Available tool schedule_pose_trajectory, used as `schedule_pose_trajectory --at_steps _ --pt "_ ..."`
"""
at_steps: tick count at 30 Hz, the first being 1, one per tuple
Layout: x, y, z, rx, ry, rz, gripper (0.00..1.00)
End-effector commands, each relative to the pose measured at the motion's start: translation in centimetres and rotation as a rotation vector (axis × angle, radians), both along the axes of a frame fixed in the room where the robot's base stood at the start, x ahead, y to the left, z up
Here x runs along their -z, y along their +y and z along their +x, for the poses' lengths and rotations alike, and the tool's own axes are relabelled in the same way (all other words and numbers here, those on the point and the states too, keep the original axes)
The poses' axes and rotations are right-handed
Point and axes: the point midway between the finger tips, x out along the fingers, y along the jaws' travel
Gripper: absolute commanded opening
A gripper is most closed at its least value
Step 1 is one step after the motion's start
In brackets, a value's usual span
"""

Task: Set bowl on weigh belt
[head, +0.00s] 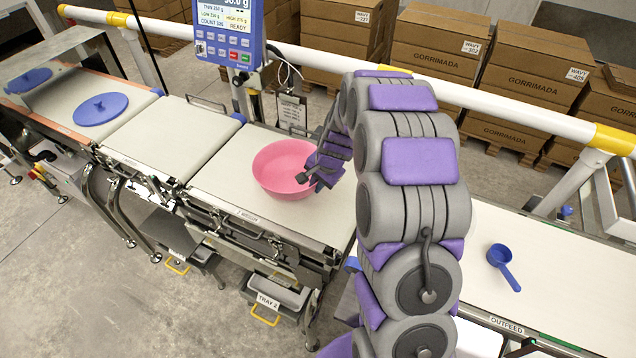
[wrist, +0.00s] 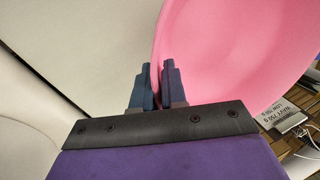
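A pink bowl (head: 280,165) is upright at the weigh belt (head: 225,190), the middle section with the label on its front edge. I cannot tell for sure whether its base touches the belt. My gripper (head: 308,180) is at the bowl's right side. In the wrist view, the fingers of my gripper (wrist: 159,85) stand on either side of the bowl's thin wall (wrist: 225,50), closed on it near the rim. The bowl's underside is hidden, and my arm covers the right end of the weigh belt.
A blue scoop (head: 503,262) lies on the outfeed belt (head: 560,290) at right. Blue lids (head: 101,109) lie on the belts at left. A display unit (head: 231,35) stands behind the belt. A white rail (head: 330,60) runs along the back, with cardboard boxes (head: 430,55) beyond.

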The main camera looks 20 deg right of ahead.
Motion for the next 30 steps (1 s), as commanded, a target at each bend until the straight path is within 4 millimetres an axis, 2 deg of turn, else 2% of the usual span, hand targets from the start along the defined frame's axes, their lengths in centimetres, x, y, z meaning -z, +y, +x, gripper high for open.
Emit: schedule_pose_trajectory --at_steps 1,6,17,23,30 --pt "0.0 0.0 0.0 0.0 0.0 0.0 0.17" --pt "0.0 -0.1 0.0 0.0 0.0 0.001 0.33" --pt "-0.4 -0.2 0.0 0.0 -0.002 0.001 0.33" --pt "-2.6 -0.5 -0.6 0.0 -0.002 0.001 0.33" --pt "-7.2 -1.4 -1.6 0.0 -0.006 -0.001 0.33"
